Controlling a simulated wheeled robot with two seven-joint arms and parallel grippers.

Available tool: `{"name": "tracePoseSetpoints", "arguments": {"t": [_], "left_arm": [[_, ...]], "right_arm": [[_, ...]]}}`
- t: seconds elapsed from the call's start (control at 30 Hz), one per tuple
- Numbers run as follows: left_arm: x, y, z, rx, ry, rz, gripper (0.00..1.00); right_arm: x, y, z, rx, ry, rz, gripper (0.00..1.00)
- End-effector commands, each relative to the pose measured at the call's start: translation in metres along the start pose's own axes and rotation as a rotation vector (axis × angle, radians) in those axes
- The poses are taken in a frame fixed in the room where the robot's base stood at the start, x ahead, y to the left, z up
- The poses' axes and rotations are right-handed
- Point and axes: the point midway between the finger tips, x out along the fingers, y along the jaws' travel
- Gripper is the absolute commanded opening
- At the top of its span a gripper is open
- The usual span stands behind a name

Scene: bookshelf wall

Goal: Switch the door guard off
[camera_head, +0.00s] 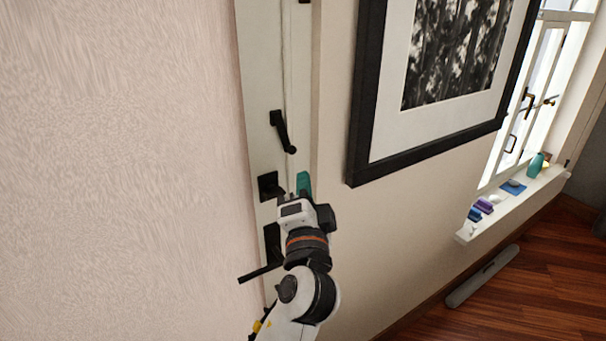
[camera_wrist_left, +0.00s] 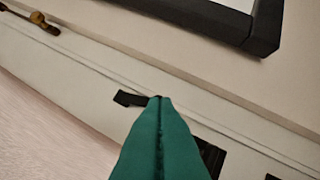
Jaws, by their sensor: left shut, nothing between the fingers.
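The door guard (camera_head: 283,132) is a dark bar with a rounded end, mounted on the pale door strip and slanting down to the right. In the left wrist view a dark bar with a brass-coloured knob (camera_wrist_left: 40,19) at the upper left appears to be the same guard. My left gripper (camera_head: 303,182) is below the guard in the head view, with its teal fingers pointing up, shut and empty. Its closed fingertips (camera_wrist_left: 160,99) also show in the left wrist view, apart from the guard. My right gripper is in neither view.
A dark square plate with a small lever (camera_head: 269,187) is just left of my gripper; whether they touch is unclear. A black door handle (camera_head: 262,272) is lower down. A black-framed picture (camera_head: 358,135) hangs at the right. A windowsill (camera_head: 515,200) holds several small objects.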

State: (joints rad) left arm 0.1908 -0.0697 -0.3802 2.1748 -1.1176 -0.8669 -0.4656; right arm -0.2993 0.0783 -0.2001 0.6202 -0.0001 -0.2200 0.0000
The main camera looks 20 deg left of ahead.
Motion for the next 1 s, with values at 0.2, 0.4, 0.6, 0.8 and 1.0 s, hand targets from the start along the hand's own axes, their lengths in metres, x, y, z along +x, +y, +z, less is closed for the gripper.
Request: {"name": "tracePoseSetpoints", "arguments": {"t": [0.2,0.4,0.6,0.8,1.0], "left_arm": [[-0.035,-0.002,-0.001,0.000,0.000,-0.001,0.00],[-0.044,0.000,0.000,0.001,0.000,0.001,0.00],[-0.044,0.001,0.000,0.001,0.001,0.001,0.00],[-0.044,0.000,0.000,0.002,0.000,0.000,0.00],[-0.040,-0.039,0.002,0.018,-0.022,-0.078,0.00]], "right_arm": [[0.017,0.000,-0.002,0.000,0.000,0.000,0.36],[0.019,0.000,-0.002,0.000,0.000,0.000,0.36],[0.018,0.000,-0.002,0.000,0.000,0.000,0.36],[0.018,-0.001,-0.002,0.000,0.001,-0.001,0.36],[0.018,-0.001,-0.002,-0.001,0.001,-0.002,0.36]]}}
